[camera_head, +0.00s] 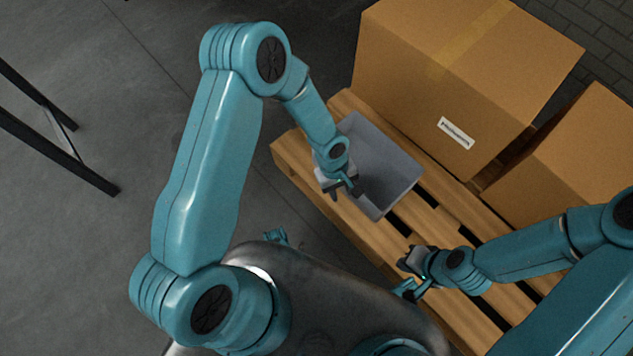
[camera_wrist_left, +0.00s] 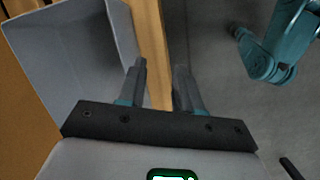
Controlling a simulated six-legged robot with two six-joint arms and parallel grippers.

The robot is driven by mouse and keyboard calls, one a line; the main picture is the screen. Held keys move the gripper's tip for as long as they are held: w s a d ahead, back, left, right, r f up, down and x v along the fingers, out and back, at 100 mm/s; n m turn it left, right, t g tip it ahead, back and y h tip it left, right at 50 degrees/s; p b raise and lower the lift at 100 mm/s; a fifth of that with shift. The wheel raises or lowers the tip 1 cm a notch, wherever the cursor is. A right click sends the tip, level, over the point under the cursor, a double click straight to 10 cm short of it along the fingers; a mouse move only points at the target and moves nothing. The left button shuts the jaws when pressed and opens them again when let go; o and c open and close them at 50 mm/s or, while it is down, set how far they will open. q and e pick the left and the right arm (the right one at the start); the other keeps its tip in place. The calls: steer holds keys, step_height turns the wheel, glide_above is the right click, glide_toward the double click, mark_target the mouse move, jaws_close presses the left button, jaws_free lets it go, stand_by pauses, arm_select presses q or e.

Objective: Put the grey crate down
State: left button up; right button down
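The grey crate (camera_head: 397,168) is an open-topped box resting on the wooden pallet (camera_head: 291,155) in the head view. Its inside is empty where it shows; my left gripper hides part of its near left side. My left gripper (camera_head: 345,190) is at that side. In the left wrist view its two fingers (camera_wrist_left: 160,88) are apart, with pallet wood and floor showing between them. The crate (camera_wrist_left: 72,60) lies left of the fingers there, and no wall sits between them. My right gripper (camera_head: 408,272) is over the pallet's near edge, apart from the crate; its fingers are unclear.
A large cardboard box (camera_head: 450,75) stands on the pallet behind the crate, close to it. Another cardboard box (camera_head: 575,160) is at the right. A black metal frame (camera_head: 60,155) stands at the far left. The grey floor (camera_head: 110,240) between is clear.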

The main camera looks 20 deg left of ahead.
arm_select(q)
steer(key=s+a+r+m+t+h, duration=0.1)
steer(key=s+a+m, duration=0.2)
steer(key=s+m, duration=0.4)
steer(key=s, duration=0.4)
steer(key=shift+s+a+t, duration=0.15)
steer(key=shift+a+t, duration=0.05)
steer(key=shift+t, duration=0.1)
steer(key=shift+r, duration=0.1)
